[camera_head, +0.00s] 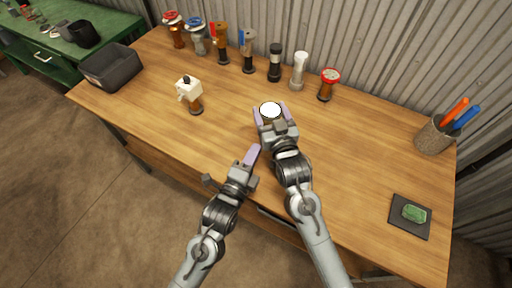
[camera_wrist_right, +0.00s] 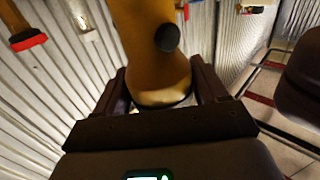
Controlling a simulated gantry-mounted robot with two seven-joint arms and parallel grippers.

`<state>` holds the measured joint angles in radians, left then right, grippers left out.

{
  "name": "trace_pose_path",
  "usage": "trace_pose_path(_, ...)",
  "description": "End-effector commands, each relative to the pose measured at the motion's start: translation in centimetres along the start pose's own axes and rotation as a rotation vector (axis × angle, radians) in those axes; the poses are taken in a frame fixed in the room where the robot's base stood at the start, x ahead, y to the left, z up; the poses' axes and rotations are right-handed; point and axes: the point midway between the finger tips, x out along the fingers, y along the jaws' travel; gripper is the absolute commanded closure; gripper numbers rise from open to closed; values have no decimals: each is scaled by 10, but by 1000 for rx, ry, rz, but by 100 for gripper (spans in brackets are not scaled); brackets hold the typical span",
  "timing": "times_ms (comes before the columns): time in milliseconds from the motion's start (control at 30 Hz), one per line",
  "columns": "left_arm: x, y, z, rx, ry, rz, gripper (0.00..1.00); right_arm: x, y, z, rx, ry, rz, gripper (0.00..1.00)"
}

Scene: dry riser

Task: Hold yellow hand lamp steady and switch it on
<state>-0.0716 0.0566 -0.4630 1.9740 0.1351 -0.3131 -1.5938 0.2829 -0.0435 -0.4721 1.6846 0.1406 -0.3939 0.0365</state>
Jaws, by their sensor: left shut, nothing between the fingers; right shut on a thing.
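The yellow hand lamp (camera_wrist_right: 148,30) is between the fingers of my right gripper (camera_wrist_right: 163,88) in the right wrist view, with a round black button (camera_wrist_right: 167,37) on its side. In the head view my right gripper (camera_head: 271,113) is shut on it above the middle of the table. There only the lamp's round, bright white face (camera_head: 270,110) shows; its yellow body is hidden. A pale glow shows at the lamp's end near the fingers in the wrist view. My left gripper (camera_head: 252,155) is shut and empty, below and left of the lamp, apart from it.
Several valves and fittings stand along the back of the wooden table (camera_head: 350,150). A white-topped fitting (camera_head: 188,90) stands at left, near a grey bin (camera_head: 111,67). A pen cup (camera_head: 435,135) and a dark mat (camera_head: 398,222) with a green block (camera_head: 414,213) are at right.

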Motion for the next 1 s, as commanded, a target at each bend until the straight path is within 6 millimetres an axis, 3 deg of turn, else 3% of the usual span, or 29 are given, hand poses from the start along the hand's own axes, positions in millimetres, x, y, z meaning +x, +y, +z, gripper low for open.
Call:
trace_pose_path(233,-1,0,0,0,0,0,100,0,0,1,0,-2,0,71)
trace_pose_path(267,-1,0,0,0,0,0,100,0,0,1,0,-2,0,25)
trace_pose_path(433,0,0,0,0,0,0,100,0,0,1,0,-2,0,0)
trace_pose_path(767,0,0,0,0,0,0,100,-4,0,1,0,-1,0,0)
trace_pose_path(1000,0,0,0,0,0,0,100,-34,0,2,0,-3,-1,0)
